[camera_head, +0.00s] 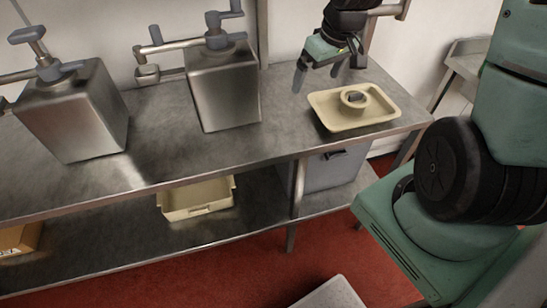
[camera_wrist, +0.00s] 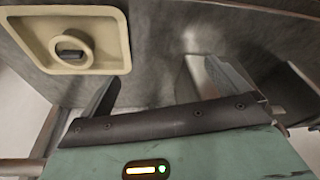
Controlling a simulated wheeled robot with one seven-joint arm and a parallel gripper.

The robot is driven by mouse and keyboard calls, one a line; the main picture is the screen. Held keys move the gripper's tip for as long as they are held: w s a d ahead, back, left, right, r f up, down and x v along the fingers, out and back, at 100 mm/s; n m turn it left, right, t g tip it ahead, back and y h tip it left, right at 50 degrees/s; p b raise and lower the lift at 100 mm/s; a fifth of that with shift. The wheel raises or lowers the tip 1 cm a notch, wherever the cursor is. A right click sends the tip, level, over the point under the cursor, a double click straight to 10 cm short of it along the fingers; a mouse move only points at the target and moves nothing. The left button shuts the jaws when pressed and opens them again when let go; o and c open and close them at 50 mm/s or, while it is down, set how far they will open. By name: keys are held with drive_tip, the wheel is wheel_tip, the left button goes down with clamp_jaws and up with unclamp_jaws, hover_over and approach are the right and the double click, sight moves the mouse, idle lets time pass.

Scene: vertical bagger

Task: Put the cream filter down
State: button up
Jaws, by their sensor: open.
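The cream filter (camera_head: 345,104) is a short round ring with a dark grey piece in its middle. It sits in a cream tray (camera_head: 326,118) at the right end of the steel table. In the wrist view the filter (camera_wrist: 84,58) and tray (camera_wrist: 120,38) are at the upper left. My gripper (camera_head: 318,74) is open and empty, above the table to the left of the tray and apart from it. Its two fingers (camera_wrist: 152,90) also show spread in the wrist view, with bare table between them.
Two steel dispensers with handles stand on the table (camera_head: 160,150), one at left (camera_head: 75,110) and one nearer the middle (camera_head: 222,85). A cream bin (camera_head: 197,200) and a grey bin (camera_head: 338,165) are on the lower shelf. Free tabletop lies between the middle dispenser and the tray.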

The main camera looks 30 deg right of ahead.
drive_tip(key=s+a+r+n+g, duration=0.15)
drive_tip(key=s+a, duration=0.25)
drive_tip(key=a, duration=0.5)
drive_tip(key=s+a+r+n, duration=0.1)
drive_tip(key=s+a+n, duration=0.2)
drive_tip(key=s+a, duration=0.35)
drive_tip(key=s+a+r+n+g, duration=0.1)
drive_tip(key=s+a+n, duration=0.1)
drive_tip(key=s+a, duration=0.6)
drive_tip(key=shift+s+a+r, duration=0.25)
drive_tip(key=shift+s+r, duration=0.1)
drive_tip(key=shift+s, duration=0.35)
drive_tip(key=shift+f+n+g, duration=0.1)
drive_tip(key=shift+n+g, duration=0.15)
